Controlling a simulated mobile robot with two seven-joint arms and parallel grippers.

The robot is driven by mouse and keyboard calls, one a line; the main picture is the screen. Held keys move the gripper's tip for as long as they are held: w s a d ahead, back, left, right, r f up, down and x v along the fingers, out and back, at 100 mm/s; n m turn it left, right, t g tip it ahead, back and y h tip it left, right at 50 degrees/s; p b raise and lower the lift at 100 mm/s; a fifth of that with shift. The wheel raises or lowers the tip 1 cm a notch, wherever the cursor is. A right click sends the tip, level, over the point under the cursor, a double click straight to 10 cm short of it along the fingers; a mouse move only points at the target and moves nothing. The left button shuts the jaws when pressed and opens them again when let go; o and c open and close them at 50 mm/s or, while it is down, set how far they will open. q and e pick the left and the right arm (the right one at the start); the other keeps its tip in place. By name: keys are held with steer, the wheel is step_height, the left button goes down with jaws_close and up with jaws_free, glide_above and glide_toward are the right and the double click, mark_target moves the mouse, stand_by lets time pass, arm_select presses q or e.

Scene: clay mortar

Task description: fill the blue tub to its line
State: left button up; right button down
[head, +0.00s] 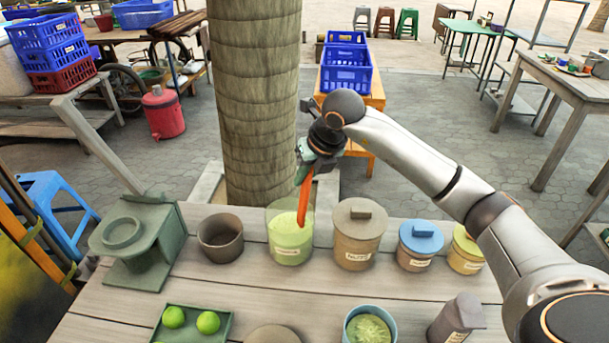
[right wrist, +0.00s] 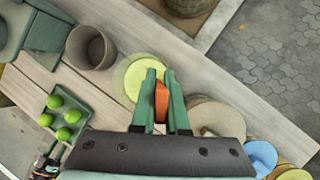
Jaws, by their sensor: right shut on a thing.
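The blue tub (head: 347,329) stands at the front of the table, cut by the bottom edge of the head view. It holds a pale green, uneven mass; I cannot make out its line. Behind it stands a clear jar (head: 290,254) with yellow-green contents and a label; its round top also shows in the right wrist view (right wrist: 130,78). My right gripper (head: 308,168) is shut on an orange tool (head: 304,198), which points down over the jar. I cannot tell if its tip touches the contents. The orange tool shows between the fingers in the right wrist view (right wrist: 161,101).
Lidded jars in brown (head: 359,247), blue (head: 417,257) and yellow (head: 465,258) stand right of the clear jar. An empty brown pot (head: 220,245) and a green stand (head: 150,240) are left. A green tray (head: 170,336) of limes and a dark grey container (head: 453,321) are in front.

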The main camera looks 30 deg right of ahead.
steer(key=shift+r, duration=0.15)
stand_by(0.3)
step_height(320, 180, up, 11)
steer(key=p, duration=0.8)
